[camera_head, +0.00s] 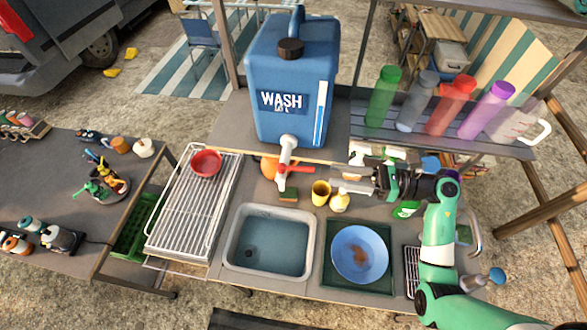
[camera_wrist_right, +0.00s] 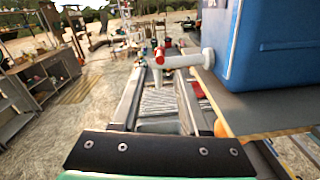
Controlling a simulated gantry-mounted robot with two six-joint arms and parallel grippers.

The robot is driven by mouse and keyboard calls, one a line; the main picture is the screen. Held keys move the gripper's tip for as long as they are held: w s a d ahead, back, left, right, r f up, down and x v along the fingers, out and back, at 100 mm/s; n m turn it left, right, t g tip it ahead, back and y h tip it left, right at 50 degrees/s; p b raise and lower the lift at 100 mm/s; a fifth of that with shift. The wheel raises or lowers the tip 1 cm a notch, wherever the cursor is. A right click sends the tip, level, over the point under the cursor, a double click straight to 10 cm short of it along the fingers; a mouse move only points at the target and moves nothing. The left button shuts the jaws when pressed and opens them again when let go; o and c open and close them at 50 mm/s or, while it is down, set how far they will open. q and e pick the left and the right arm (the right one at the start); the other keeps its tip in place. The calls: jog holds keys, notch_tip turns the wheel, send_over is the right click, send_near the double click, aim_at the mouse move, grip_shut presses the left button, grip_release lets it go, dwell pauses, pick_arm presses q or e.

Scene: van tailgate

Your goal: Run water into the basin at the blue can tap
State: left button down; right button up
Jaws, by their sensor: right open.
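The blue can (camera_head: 292,85), marked WASH, stands on the shelf behind the counter; its side also shows in the right wrist view (camera_wrist_right: 275,45). Its white tap (camera_head: 288,148) points forward and carries a red lever (camera_head: 298,169). In the right wrist view the tap (camera_wrist_right: 185,61) and red lever (camera_wrist_right: 160,56) lie ahead, beyond the fingertips. The grey basin (camera_head: 231,240) is set in the counter in front of the tap; I see no water stream. My right gripper (camera_head: 335,184) is open and empty, to the right of the lever and apart from it. My left gripper is out of view.
A yellow cup (camera_head: 320,193) and a pale yellow bottle (camera_head: 340,203) stand close below my right gripper. A sponge (camera_head: 288,195) lies behind the basin. A blue bowl (camera_head: 360,254) is right of it, a drying rack (camera_head: 180,225) left. Several coloured bottles line the shelf.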

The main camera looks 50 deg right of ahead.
aim_at(293, 167)
jog(key=p+x, duration=0.2)
jog(key=x, duration=0.9)
jog(key=shift+w+a+r, duration=0.15)
jog(key=shift+w+a, duration=0.05)
jog(key=shift+w, duration=0.1)
jog(key=shift+c, duration=0.2)
grip_shut()
jog(key=shift+a, duration=0.1)
dwell(0.6)
